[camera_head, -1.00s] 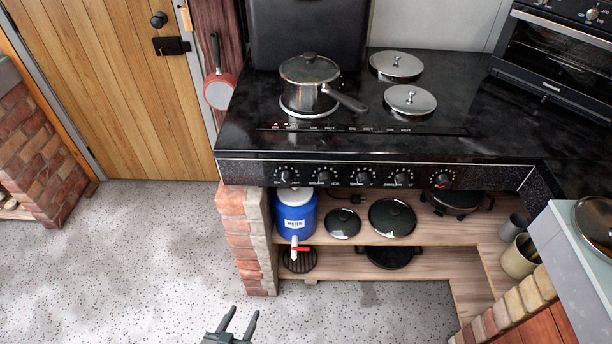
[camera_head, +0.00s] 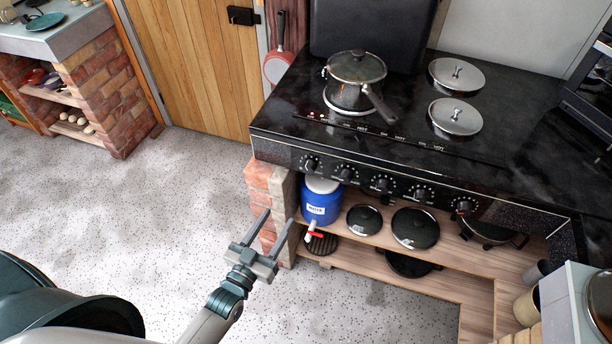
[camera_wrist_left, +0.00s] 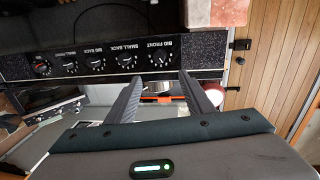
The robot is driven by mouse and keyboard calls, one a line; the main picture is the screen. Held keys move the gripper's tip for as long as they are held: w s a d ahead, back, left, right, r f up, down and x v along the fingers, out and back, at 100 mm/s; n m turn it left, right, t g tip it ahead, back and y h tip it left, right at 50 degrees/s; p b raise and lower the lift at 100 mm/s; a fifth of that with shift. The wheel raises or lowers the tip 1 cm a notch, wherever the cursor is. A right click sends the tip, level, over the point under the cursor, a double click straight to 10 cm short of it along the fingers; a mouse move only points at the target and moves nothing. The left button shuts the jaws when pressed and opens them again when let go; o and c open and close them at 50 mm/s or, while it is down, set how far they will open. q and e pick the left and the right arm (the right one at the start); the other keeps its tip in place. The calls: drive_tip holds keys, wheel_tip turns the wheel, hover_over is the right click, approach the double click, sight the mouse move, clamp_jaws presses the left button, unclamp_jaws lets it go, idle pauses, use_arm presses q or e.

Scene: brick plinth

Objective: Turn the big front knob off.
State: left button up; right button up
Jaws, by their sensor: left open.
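The big front knob (camera_head: 311,164) is the leftmost of the black knobs on the stove's front panel (camera_head: 400,187). In the left wrist view the knob (camera_wrist_left: 160,56) sits beside its "BIG FRONT" label, at the end of the row by the bricks. My left gripper (camera_head: 279,215) is open and empty, below and to the left of the knob and apart from it. In the left wrist view its two fingers (camera_wrist_left: 161,78) point toward the panel near this knob. My right gripper is not in view.
A lidded pot (camera_head: 356,72) stands on a left burner that glows, its handle toward the front right. Below the panel, a blue water container (camera_head: 321,205) and dark lids (camera_head: 415,228) sit on a shelf. A brick pillar (camera_head: 272,200) stands left; the floor there is free.

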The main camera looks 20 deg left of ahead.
use_arm(q)
drive_tip(key=p, duration=0.4)
approach(308, 171)
drive_tip(key=w, duration=0.6)
drive_tip(key=shift+d, duration=0.35)
drive_tip(key=shift+w+d+f, duration=0.15)
drive_tip(key=shift+w, duration=0.65)
drive_tip(key=shift+c, duration=0.6)
drive_tip(key=c, duration=0.9)
